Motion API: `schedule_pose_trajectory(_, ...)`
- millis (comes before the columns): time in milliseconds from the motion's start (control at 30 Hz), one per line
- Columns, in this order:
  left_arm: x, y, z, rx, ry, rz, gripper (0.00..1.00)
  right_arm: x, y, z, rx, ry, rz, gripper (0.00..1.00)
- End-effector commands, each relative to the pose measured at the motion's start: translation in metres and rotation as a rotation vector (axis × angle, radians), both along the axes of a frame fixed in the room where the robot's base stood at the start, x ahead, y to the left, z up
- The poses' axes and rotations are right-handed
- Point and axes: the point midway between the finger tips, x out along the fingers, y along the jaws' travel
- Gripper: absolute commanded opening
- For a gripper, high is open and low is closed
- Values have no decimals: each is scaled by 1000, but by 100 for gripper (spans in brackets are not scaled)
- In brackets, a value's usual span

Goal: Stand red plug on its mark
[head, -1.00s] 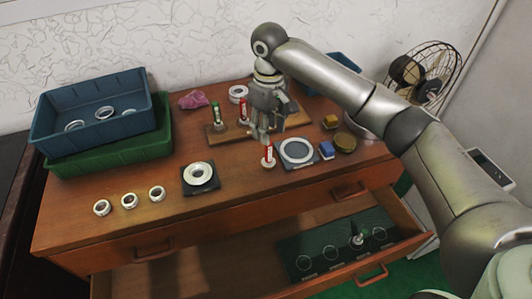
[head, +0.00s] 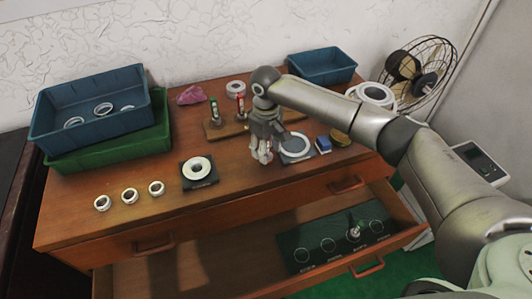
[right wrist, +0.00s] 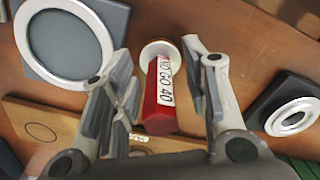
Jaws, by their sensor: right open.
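The red plug (right wrist: 163,100) has a white "NO GO 40" label and a pale flange at one end. In the right wrist view it lies between the two fingers of my right gripper (right wrist: 158,58), with gaps on both sides. In the head view my right gripper (head: 263,156) is low over the tabletop, open, and hides most of this plug. Another red-topped plug (head: 240,106) stands on the wooden board (head: 215,133). Ringed marks show on the dark mat (head: 315,262) in the open drawer. A green-topped plug (head: 355,229) stands on one mark. My left gripper is out of view.
A ring on a grey plate (head: 297,147) and a blue block (head: 323,144) are close right of the gripper. A black plate with a ring (head: 198,169) is left. Small rings (head: 129,195) line the front left. Bins (head: 90,108) stand back left.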

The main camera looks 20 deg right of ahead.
Motion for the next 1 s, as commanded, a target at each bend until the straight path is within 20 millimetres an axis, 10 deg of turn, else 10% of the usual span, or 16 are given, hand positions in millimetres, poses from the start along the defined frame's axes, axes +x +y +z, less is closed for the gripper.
schedule_pose_trajectory(433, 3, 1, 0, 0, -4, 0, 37, 0, 0, 1, 0, 0, 0, 0)
schedule_pose_trajectory(1000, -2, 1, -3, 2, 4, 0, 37, 1, 1, 12, 1, -4, 1, 0)
